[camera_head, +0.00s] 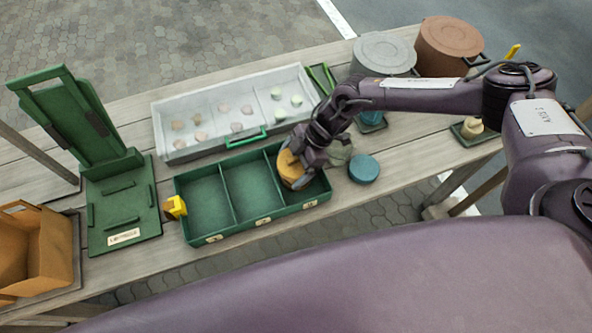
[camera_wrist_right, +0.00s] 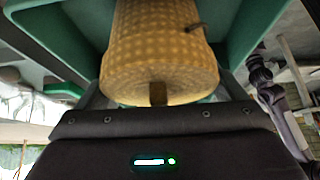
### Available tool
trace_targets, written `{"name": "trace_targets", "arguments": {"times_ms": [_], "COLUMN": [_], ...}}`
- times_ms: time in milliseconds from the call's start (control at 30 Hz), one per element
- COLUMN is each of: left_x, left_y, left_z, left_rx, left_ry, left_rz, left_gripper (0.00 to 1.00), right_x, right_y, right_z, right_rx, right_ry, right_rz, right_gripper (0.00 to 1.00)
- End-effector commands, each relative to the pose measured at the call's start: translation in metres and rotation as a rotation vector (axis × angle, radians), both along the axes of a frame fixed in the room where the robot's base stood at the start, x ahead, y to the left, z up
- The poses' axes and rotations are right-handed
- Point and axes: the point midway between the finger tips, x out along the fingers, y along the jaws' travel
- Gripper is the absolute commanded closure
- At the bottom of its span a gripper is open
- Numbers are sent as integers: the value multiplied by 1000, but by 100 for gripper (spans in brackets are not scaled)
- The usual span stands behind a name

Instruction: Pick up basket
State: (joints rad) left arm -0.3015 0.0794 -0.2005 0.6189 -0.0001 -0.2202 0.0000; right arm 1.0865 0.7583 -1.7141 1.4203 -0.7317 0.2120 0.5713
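A yellow-orange woven basket (camera_head: 291,169) sits in the right compartment of the green three-part tray (camera_head: 204,238). In the right wrist view the basket (camera_wrist_right: 160,50) fills the space in front of the palm, its round end toward the camera. My right gripper (camera_head: 304,165) is over that compartment at the basket. Its dark fingers are spread to either side of the basket. Whether they press on it cannot be made out, as their tips are hidden. My left gripper is not in view.
A white tray (camera_head: 165,140) with small pale pieces lies behind the green tray. A teal round lid (camera_head: 364,168) lies right. A yellow block (camera_head: 175,207) touches or nearly touches the tray's left side. A green stand (camera_head: 130,212) and orange box (camera_head: 38,250) are left; pots (camera_head: 449,42) are back right.

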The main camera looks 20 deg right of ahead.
Motion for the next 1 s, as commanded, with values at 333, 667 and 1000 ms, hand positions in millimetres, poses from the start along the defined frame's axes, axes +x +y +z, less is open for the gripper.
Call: {"name": "trace_targets", "arguments": {"times_ms": [333, 667, 1000], "left_x": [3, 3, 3], "left_y": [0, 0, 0], "left_z": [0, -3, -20], "left_rx": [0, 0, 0], "left_ry": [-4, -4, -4], "left_rz": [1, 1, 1], "left_gripper": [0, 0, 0], "right_x": [0, 1, 2], "right_y": [0, 0, 0], "right_z": [1, 16, 102], "right_rx": [1, 3, 3], "right_ry": [-1, -3, -8], "right_rz": [0, 1, 2], "right_gripper": [46, 46, 46]}}
